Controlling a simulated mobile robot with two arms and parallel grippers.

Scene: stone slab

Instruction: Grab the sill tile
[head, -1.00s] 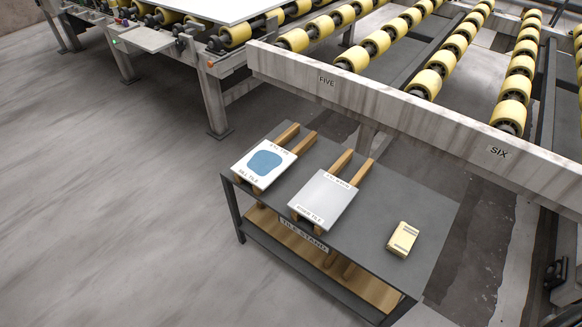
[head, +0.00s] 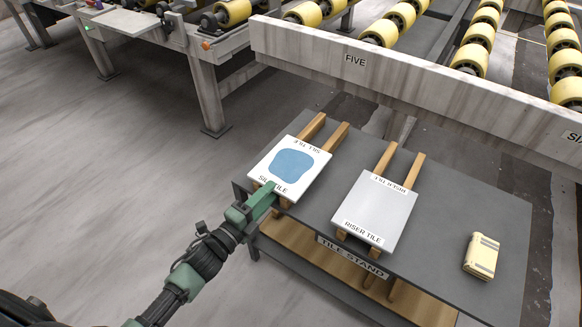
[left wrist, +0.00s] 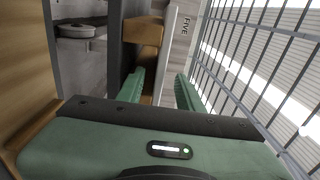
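The sill tile (head: 312,148) is a white slab with a blue patch and a label at each end. It lies on two wooden bars on the left part of the tile stand (head: 460,200). My left gripper (head: 267,197) is at the tile's near edge and covers part of its label. In the left wrist view the tile shows edge-on as a thin pale strip (left wrist: 167,50), and my green fingers (left wrist: 160,88) stand apart on either side of its line. Contact with the tile cannot be made out. My right gripper is not in view.
The grey riser tile (head: 376,212) lies on its own bars to the right. A small cream-yellow block (head: 481,256) lies at the stand's right end. Behind stands a roller conveyor with a pale beam marked FIVE (head: 380,70). The floor at left is clear.

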